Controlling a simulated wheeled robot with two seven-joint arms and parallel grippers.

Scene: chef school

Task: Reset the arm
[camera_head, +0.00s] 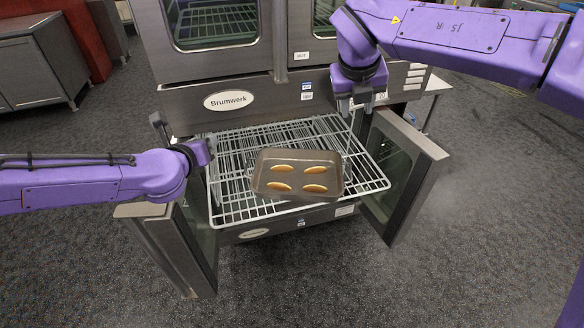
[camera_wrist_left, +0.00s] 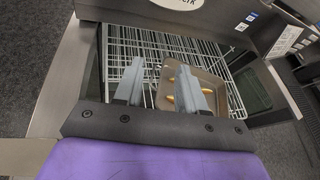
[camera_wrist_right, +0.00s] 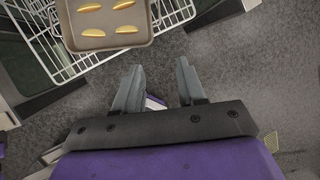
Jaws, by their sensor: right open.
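A dark baking tray (camera_head: 262,192) with several small golden loaves (camera_head: 313,188) sits on a pulled-out wire rack (camera_head: 235,215) in the oven. The tray also shows in the right wrist view (camera_wrist_right: 140,38) and in the left wrist view (camera_wrist_left: 222,82). My right gripper (camera_head: 357,106) is raised at the rack's right side, behind and to the right of the tray. In its wrist view its fingers are apart and empty (camera_wrist_right: 160,80). My left gripper (camera_head: 212,149) is at the rack's left edge, apart from the tray. Its fingers are spread and empty in the left wrist view (camera_wrist_left: 160,80).
The oven doors stand open, one at the left (camera_head: 178,245) and one at the right (camera_head: 412,170). The oven front with its Brumwerk label (camera_head: 232,101) rises behind the rack. A grey cabinet (camera_head: 35,62) stands far left. The floor in front is clear.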

